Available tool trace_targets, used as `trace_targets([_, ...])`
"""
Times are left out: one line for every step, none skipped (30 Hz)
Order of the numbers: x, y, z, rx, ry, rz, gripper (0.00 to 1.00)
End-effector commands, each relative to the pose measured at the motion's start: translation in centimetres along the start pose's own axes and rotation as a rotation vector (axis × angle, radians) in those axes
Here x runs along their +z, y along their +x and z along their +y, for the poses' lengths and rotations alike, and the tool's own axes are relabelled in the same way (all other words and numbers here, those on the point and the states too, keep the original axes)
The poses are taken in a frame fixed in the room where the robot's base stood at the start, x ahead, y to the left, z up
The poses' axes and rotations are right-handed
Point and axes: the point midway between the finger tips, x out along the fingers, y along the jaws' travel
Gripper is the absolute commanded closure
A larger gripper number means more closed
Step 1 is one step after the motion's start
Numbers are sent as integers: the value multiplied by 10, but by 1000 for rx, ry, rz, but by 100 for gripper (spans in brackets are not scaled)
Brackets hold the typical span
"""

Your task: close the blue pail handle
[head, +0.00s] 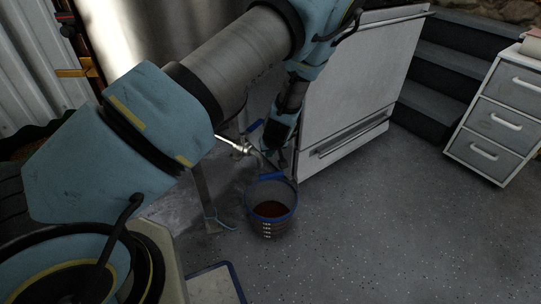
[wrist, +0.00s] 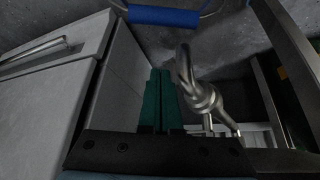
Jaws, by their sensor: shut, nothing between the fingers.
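The pail (head: 268,222) stands on the floor in front of the white cabinet, with a blue rim, white marks on its side and something dark red inside. Its blue handle grip (head: 271,177) shows at the far side of the rim; how far the handle is raised is hard to tell. In the wrist view the blue grip (wrist: 163,16) is at the top edge, ahead of and apart from the fingertips. My gripper (head: 270,160) is just above and behind the pail. Its green fingers (wrist: 159,74) are together and empty in the wrist view.
A metal pipe fitting (wrist: 198,92) is close beside my fingers; it also shows in the head view (head: 236,147). A white cabinet (head: 350,90) stands to the right. Dark steps (head: 440,90) and a drawer unit (head: 497,120) are farther right. The floor right of the pail is clear.

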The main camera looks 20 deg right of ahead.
Motion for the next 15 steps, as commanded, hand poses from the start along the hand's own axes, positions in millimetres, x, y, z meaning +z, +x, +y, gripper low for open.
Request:
trace_targets([2,14,-1,-2,0,-1,100])
trace_targets([2,21,-2,-2,0,-2,100])
trace_targets([2,29,-1,-1,0,-2,100])
trace_targets([2,35,-1,-2,1,-2,100])
trace_targets([2,42,-1,-2,0,-2,100])
trace_targets([2,50,-1,-2,0,-2,100])
trace_targets([2,56,-1,-1,1,-2,100])
trace_targets([2,62,-1,-1,1,-2,100])
trace_targets([2,69,-1,0,1,-2,100])
trace_targets([6,67,0,0,4,-3,100])
trace_targets([12,62,1,0,4,-4,100])
trace_targets([18,60,0,0,4,-4,100])
trace_targets([21,58,0,0,5,-3,100])
trace_targets([25,57,0,0,4,-3,100])
trace_targets([28,56,0,-1,2,-3,100])
